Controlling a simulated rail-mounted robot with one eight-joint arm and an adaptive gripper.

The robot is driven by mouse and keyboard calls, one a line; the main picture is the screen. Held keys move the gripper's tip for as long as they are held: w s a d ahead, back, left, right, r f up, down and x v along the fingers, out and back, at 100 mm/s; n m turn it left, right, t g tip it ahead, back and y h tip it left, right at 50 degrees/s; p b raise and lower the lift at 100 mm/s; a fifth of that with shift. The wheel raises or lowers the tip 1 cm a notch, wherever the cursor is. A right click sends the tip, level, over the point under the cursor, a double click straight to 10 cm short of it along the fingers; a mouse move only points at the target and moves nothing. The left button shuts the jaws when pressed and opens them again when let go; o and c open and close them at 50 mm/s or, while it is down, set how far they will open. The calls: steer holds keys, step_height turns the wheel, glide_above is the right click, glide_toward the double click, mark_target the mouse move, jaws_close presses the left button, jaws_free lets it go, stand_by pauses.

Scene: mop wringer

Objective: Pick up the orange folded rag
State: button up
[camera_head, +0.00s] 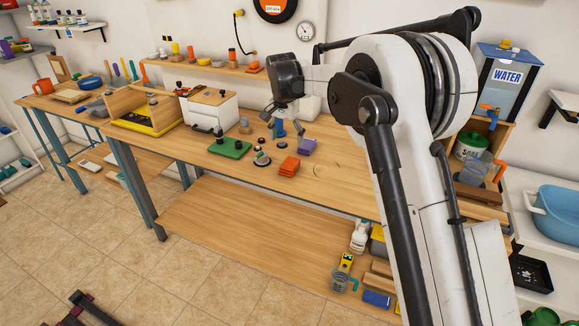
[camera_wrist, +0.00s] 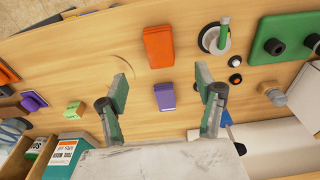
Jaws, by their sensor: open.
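The orange folded rag (camera_head: 289,166) lies on the workbench near its front edge. In the wrist view the orange folded rag (camera_wrist: 158,47) is a flat orange rectangle above the middle of the picture. A purple folded piece (camera_head: 306,146) lies behind it; it also shows in the wrist view (camera_wrist: 164,97), between my fingers as seen from above. My gripper (camera_wrist: 162,88) is open and empty, fingers wide apart, above the bench. In the head view my gripper (camera_head: 285,118) hangs over the bench behind the rag, partly hidden by its own wrist.
A green plate with dark knobs (camera_head: 230,147) stands left of the rag. A small round base with a green-handled piece (camera_wrist: 215,38) sits between them. A white box (camera_head: 210,108) stands farther back. Bare bench (camera_head: 340,180) lies right of the rag.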

mark_target(289, 163)
steer(key=f, duration=0.4)
steer(key=w+f, duration=0.1)
steer(key=f, duration=0.2)
steer(key=shift+d, duration=0.2)
steer(key=shift+w+d+f+p, duration=0.1)
steer(key=shift+w+f+p, duration=0.15)
steer(key=shift+f, duration=1.05)
steer(key=shift+w+d+f+p, duration=0.15)
steer(key=shift+w+f, duration=0.1)
steer(key=shift+f, duration=1)
steer(key=shift+a, duration=0.1)
steer(key=c, duration=1.2)
